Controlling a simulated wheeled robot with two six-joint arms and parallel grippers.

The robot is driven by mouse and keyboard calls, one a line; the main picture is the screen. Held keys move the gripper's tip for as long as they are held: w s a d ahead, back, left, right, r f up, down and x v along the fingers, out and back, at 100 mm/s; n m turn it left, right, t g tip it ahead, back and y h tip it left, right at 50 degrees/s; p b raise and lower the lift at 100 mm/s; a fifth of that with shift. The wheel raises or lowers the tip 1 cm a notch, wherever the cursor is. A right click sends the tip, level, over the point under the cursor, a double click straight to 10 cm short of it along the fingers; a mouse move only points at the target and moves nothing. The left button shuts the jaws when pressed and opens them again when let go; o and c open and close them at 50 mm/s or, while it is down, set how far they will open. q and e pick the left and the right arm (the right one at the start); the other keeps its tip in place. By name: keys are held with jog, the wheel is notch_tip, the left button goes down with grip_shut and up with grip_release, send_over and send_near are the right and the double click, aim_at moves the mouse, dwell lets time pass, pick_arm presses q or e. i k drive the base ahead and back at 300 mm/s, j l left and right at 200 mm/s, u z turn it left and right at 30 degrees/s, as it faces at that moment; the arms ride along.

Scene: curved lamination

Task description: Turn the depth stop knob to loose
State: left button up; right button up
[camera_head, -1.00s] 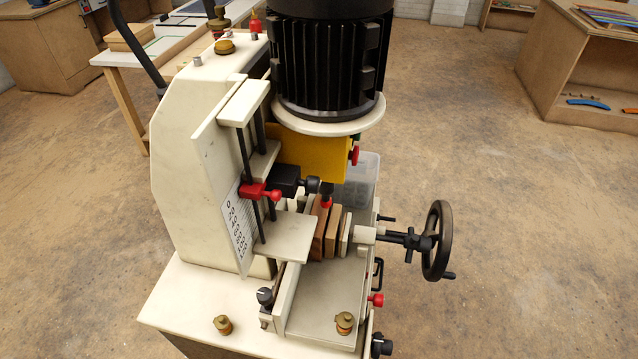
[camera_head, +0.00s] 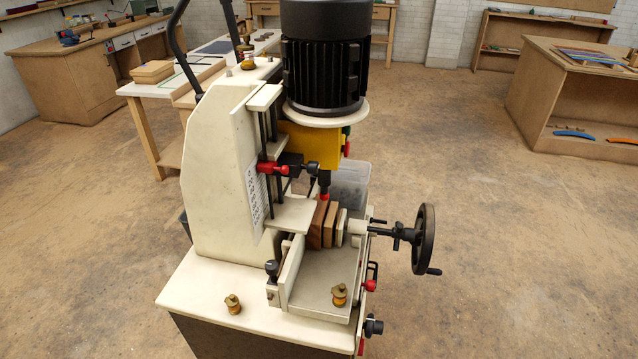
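A cream mortising or drilling machine (camera_head: 213,165) stands in the middle of the view. A red clamp with a small round red knob (camera_head: 283,170) sits on vertical rods in front of a white numbered scale (camera_head: 256,195). Just right of it is a black block with a black round knob (camera_head: 312,167). I cannot tell for certain which of these is the depth stop knob, nor whether it is tight or loose. Neither of my grippers is in view.
A black motor (camera_head: 324,62) tops the yellow head. Wooden blocks (camera_head: 322,223) stand in the vise beside a handwheel (camera_head: 424,239) sticking out right. A clear bin (camera_head: 351,182) is behind.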

aim_at(312, 167)
jog(key=u, duration=1.45)
jog(key=l+u, duration=0.15)
jog(key=l, duration=0.4)
jog(key=k+l+u, duration=0.15)
jog(key=l, duration=0.35)
jog(key=l+u, duration=0.15)
jog(key=l, duration=0.4)
jog(key=k+l+u, duration=0.1)
jog(key=l, duration=0.4)
jog(key=k, duration=0.05)
